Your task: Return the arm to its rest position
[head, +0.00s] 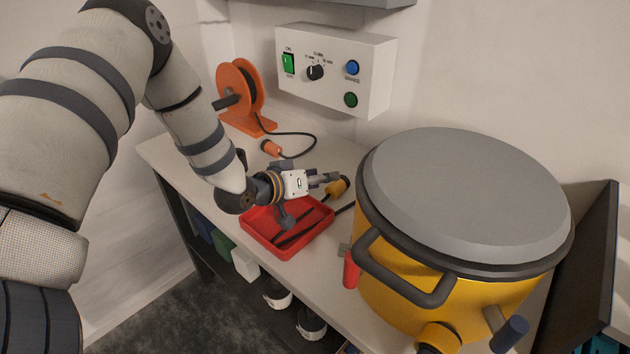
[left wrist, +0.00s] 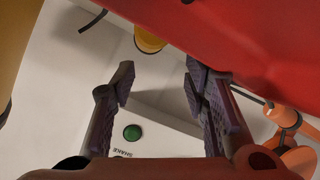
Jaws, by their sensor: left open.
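My left arm comes in from the left in the head view. Its left gripper (head: 325,181) is over the bench, just above the right back part of the red tray (head: 258,236), pointing right. In the left wrist view the fingers (left wrist: 158,85) are apart with nothing between them. A yellow-orange connector (head: 338,187) is close by the fingertips in the head view. A yellow round part (left wrist: 149,40) shows beyond the fingers in the left wrist view, apart from them. My right gripper is in neither view.
A large yellow drum (head: 440,303) with a grey lid (head: 465,195) stands right of my gripper. An orange cable reel (head: 240,90) stands behind. A white control box (head: 335,65) hangs on the wall. A red-handled tool (head: 351,272) lies by the drum. Bench (head: 165,153) is clear at left.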

